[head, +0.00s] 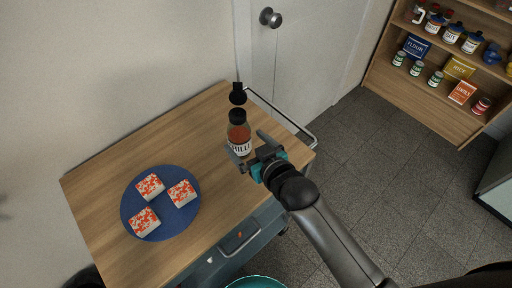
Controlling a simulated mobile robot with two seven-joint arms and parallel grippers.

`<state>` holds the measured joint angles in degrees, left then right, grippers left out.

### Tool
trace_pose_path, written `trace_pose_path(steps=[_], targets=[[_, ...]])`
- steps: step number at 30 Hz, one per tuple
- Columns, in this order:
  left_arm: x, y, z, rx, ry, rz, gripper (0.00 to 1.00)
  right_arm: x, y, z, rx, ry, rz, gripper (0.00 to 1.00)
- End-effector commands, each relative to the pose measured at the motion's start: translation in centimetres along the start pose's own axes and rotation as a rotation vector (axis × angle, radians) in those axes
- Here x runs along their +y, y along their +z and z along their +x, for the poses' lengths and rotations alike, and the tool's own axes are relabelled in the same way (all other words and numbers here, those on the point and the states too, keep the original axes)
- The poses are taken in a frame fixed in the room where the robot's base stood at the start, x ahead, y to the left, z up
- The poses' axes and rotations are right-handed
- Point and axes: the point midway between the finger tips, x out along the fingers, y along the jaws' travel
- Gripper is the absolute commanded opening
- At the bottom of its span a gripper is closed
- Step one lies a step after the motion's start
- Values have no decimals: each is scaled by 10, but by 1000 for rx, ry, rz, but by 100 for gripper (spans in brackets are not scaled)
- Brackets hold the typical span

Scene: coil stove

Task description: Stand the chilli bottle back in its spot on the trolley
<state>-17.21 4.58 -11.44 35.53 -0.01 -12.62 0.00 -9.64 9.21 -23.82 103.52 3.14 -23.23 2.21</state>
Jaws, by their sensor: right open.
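My right gripper (244,141) is open at the bottle, reaching in from the lower right. One finger is on the near left side of the bottle and the other on its right side. I cannot tell whether the fingers touch it. No marked spot shows on the trolley top. My left gripper is not in view.
A blue round plate (161,226) with three red-topped white blocks lies on the trolley's left part. A dark object (237,94) is just behind the bottle. A metal handle rail (284,113) runs along the right end. A stocked shelf (425,95) stands far right.

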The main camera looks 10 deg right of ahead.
Motion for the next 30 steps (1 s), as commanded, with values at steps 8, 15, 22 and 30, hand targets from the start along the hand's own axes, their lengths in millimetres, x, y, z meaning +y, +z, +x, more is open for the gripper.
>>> trace_pose_path(steps=[8,15,22,30], targets=[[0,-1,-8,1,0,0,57,0,0,-41,-2,0,-1,100],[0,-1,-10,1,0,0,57,0,0,-50,0,0,-1,100],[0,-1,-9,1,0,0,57,0,0,-50,0,0,-1,100],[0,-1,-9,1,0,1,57,0,0,-50,0,0,-1,100]])
